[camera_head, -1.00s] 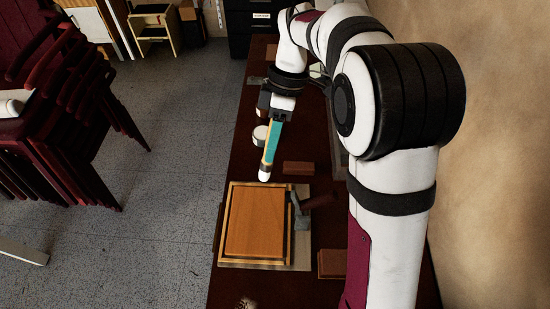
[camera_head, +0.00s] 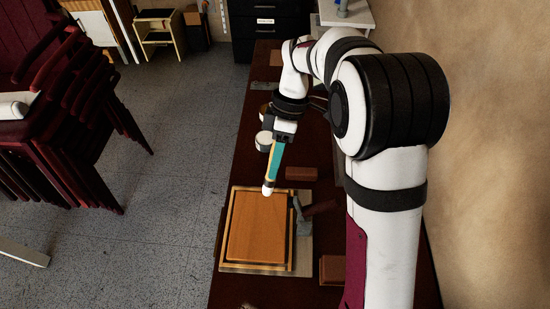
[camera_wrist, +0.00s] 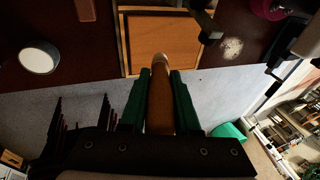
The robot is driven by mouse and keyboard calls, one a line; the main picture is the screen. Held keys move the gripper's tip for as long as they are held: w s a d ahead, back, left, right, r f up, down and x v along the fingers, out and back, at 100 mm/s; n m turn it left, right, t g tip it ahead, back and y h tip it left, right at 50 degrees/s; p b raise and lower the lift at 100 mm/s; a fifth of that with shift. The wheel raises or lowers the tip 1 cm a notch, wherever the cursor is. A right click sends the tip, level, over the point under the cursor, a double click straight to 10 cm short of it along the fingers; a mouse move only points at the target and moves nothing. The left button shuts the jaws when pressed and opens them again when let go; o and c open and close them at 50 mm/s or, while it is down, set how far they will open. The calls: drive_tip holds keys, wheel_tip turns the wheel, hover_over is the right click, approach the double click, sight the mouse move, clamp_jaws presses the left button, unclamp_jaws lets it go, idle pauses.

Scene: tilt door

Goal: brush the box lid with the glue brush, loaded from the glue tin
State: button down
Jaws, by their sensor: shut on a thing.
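My gripper (camera_head: 272,178), with teal fingers, is shut on the glue brush (camera_head: 268,190), whose pale tip points down and toward the lid. In the wrist view the brush's wooden handle (camera_wrist: 160,104) sits between the fingers. The box lid (camera_head: 256,232) is an orange-brown wooden panel inside a lighter frame, flat on the table. The brush tip appears over the lid's far edge; I cannot tell whether it touches. A round, pale-topped tin (camera_head: 263,141), likely the glue tin, stands beyond the lid, and a round white top also shows in the wrist view (camera_wrist: 39,57).
A dark hammer-like tool (camera_head: 303,212) lies along the lid's right side. Reddish blocks lie beyond the lid (camera_head: 300,173) and near its lower right (camera_head: 332,269). The dark table (camera_head: 231,170) is bare left of the tin; its left edge drops to the floor.

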wheel_tip(320, 180, down, 8)
drive_tip(key=shift+r, duration=0.25)
drive_tip(key=shift+s+r, duration=0.1)
drive_tip(key=shift+s, duration=4.8)
drive_tip(key=shift+w, duration=5)
drive_tip(key=shift+s+r, duration=0.1)
drive_tip(key=shift+r, duration=3.9)
